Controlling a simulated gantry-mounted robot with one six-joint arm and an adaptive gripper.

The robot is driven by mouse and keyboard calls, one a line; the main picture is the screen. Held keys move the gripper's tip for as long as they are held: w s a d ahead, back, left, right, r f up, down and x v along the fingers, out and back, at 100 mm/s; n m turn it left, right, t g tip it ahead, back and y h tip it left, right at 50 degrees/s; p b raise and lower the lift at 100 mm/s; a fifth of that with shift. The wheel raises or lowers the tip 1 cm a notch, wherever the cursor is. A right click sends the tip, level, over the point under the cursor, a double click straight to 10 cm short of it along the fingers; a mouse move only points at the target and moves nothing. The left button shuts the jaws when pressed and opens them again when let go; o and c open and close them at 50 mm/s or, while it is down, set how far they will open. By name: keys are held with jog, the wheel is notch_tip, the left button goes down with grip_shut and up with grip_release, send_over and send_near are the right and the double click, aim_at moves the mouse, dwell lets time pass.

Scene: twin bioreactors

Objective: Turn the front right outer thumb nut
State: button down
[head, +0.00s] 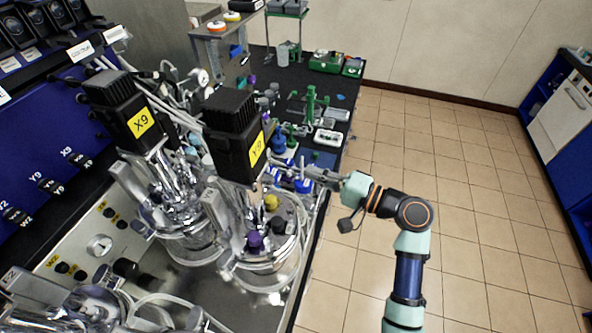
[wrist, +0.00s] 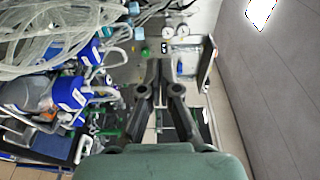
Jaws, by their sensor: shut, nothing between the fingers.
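Two glass bioreactors with metal lids stand side by side in the head view. The left one (head: 190,240) sits under a black motor marked X9 (head: 118,108). The right one (head: 262,268) sits under a black motor marked Y9 (head: 230,138). The right lid carries a yellow cap (head: 270,202), a purple cap (head: 254,241) and a black cap (head: 279,226). I cannot make out the thumb nuts. My gripper (head: 305,171) is shut and empty, to the right of the Y9 motor. Its fingers also show in the wrist view (wrist: 165,68), touching no nut there.
Blue-capped bottles (head: 303,185) are close to my gripper. A dark bench (head: 320,75) behind holds green stands and a white tray (head: 328,137). Clear tubing (wrist: 50,35) fills the wrist view's upper left. The tiled floor (head: 450,150) to the right is open.

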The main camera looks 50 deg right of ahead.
aim_at(266, 179)
jog(key=w+a+p, duration=0.1)
jog(key=w+a, duration=0.4)
jog(key=w, duration=0.1)
jog(key=shift+w+p, duration=0.25)
jog(key=shift+p, duration=0.15)
jog(key=shift+s+a+r+p, duration=0.1)
jog(key=shift+s+a+p, duration=0.2)
jog(key=shift+s+p, duration=0.2)
dwell(0.9)
jog(key=shift+s+a, duration=0.3)
jog(key=shift+a, duration=0.2)
dwell(0.4)
